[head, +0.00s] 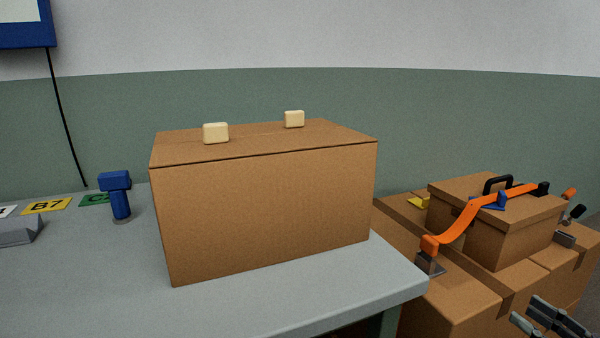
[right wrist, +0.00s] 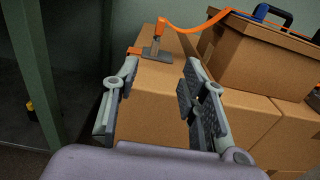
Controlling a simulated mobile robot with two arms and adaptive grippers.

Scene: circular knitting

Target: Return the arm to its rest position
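My right gripper (head: 532,314) shows at the lower right of the head view, in front of the cardboard boxes and to the right of the table. In the right wrist view my right gripper (right wrist: 160,78) has its two fingers spread well apart, with nothing between them. A cardboard box face lies beyond the fingers. My left gripper is not in view.
A large carton (head: 270,205) with two pale blocks on top stands on the grey table (head: 330,293). Stacked boxes (head: 455,302) at right bear a smaller box (head: 500,225) and an orange strap (head: 460,225). A blue scanner-like device (head: 118,195) stands at left.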

